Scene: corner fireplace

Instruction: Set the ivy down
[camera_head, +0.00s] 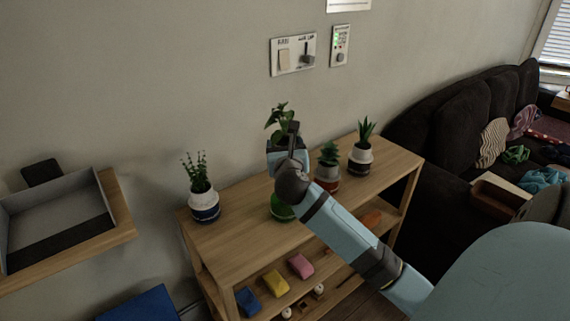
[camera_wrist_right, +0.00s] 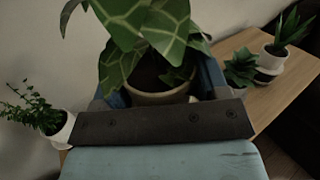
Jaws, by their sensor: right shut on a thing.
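The ivy (camera_head: 278,117), a potted plant with broad, pale-veined leaves, is held above the wooden shelf's top (camera_head: 240,243). My right gripper (camera_head: 287,158) is shut on its pot and hides most of it in the head view. In the right wrist view the ivy's leaves (camera_wrist_right: 150,30) rise over a pale pot rim (camera_wrist_right: 160,98), with fingers of the right gripper (camera_wrist_right: 165,88) on both sides. A green rounded thing (camera_head: 282,208) shows below the gripper, partly hidden by my arm; I cannot tell what it is. My left gripper is out of view.
On the shelf top stand a bushy plant (camera_head: 204,195) at the left, a succulent (camera_head: 328,165) and a spiky plant (camera_head: 362,152) at the right. The front left of the top is clear. Coloured blocks (camera_head: 275,283) lie on the lower shelf. A dark sofa (camera_head: 450,125) stands right.

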